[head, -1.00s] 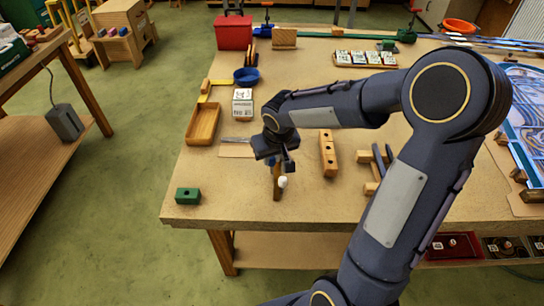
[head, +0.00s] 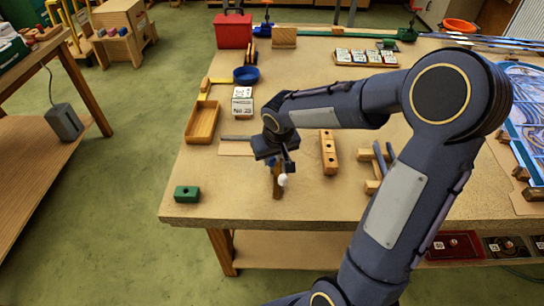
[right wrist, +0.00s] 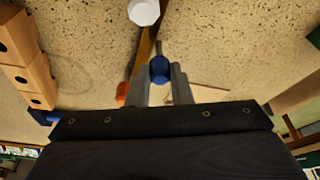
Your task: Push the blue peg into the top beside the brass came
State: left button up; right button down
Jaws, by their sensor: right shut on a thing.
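My right gripper (head: 282,164) is low over the bench top (head: 225,180), near its front edge. In the right wrist view its two grey fingers (right wrist: 160,84) are shut on the blue peg (right wrist: 159,70), whose rounded blue end shows between them. A narrow golden-brown strip (right wrist: 146,50) runs just beyond the peg; it may be the brass came, but I cannot tell for sure. In the head view a brown piece (head: 277,188) shows right below the gripper. Whether the peg touches the top is hidden. My left gripper is not in view.
A white knob (head: 283,180) is close by the gripper. A drilled wooden block (head: 328,152) stands to the right, with a hammer-like tool (head: 379,160) beyond. A green block (head: 187,194) sits at the front left, a wooden tray (head: 201,122) behind it.

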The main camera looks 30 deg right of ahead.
jog(key=shift+f, duration=0.3)
jog(key=c, duration=1.2)
grip_release()
jog(key=shift+c, duration=0.2)
jog(key=shift+r, duration=0.15)
jog(key=v, duration=0.7)
jog(key=shift+s+r, duration=0.25)
jog(key=shift+r, duration=0.05)
jog(key=s+a+t+y, duration=0.1)
jog(key=s+a+y, duration=0.1)
jog(key=s, duration=0.7)
jog(key=s+a+t+y, duration=0.1)
jog(key=s+a, duration=0.3)
jog(key=s, duration=0.6)
jog(key=shift+a+y, duration=0.4)
jog(key=shift+y, duration=0.3)
